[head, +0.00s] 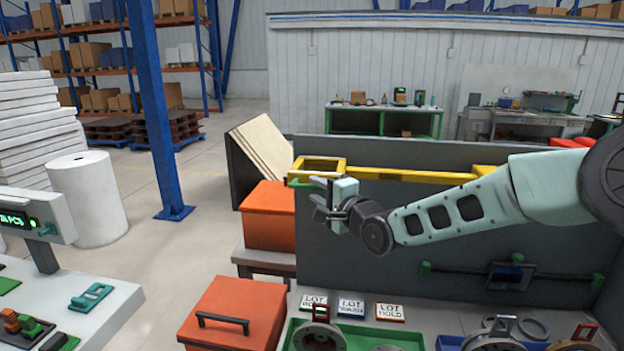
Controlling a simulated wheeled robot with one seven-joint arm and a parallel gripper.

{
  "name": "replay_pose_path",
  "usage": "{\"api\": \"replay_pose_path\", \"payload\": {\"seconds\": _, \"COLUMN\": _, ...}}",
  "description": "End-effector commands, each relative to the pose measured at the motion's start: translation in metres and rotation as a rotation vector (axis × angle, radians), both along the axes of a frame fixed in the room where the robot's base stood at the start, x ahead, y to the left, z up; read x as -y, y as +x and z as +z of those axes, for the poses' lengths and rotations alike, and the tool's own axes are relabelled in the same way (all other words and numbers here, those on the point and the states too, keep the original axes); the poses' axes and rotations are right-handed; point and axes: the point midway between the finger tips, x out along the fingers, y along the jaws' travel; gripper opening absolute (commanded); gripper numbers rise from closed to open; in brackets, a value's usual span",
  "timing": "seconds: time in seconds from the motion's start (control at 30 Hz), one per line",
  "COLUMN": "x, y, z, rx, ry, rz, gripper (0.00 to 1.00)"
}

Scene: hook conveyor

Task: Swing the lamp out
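No part is plainly marked as a lamp. The likeliest is a yellow swing arm (415,175) lying along the top of the dark grey panel, with an open rectangular yellow frame (318,161) at its left end. A green piece (298,183) shows under the frame's left side. My gripper (320,200) reaches in from the right, just below the frame and in front of the panel. Its fingers point left and are small and dark; whether they are apart or touch the frame is unclear. My arm overlaps the right part of the yellow arm.
The dark grey panel (400,235) stands behind my arm. A rail with a blue piece (513,273) is mounted on it. Below are lot signs (351,308), a green tray (365,335) with metal parts, and orange boxes (235,312). Open floor lies left.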

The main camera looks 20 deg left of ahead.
Motion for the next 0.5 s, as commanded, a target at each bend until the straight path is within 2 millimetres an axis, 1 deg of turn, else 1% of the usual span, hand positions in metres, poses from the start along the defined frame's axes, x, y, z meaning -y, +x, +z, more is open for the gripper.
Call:
{"api": "replay_pose_path", "payload": {"seconds": 0.03, "x": -0.006, "y": 0.004, "z": 0.002, "rx": 0.001, "ry": 0.001, "rz": 0.000, "gripper": 0.33}}
{"api": "replay_pose_path", "payload": {"seconds": 0.1, "x": -0.012, "y": 0.007, "z": 0.002, "rx": -0.001, "ry": 0.001, "rz": 0.000, "gripper": 0.33}}
{"api": "replay_pose_path", "payload": {"seconds": 0.2, "x": -0.018, "y": 0.012, "z": 0.002, "rx": 0.000, "ry": 0.001, "rz": -0.001, "gripper": 0.33}}
{"api": "replay_pose_path", "payload": {"seconds": 0.33, "x": -0.023, "y": 0.014, "z": 0.000, "rx": 0.000, "ry": 0.000, "rz": 0.000, "gripper": 0.33}}
{"api": "replay_pose_path", "payload": {"seconds": 0.5, "x": -0.025, "y": 0.015, "z": 0.000, "rx": -0.001, "ry": -0.001, "rz": 0.000, "gripper": 0.33}}
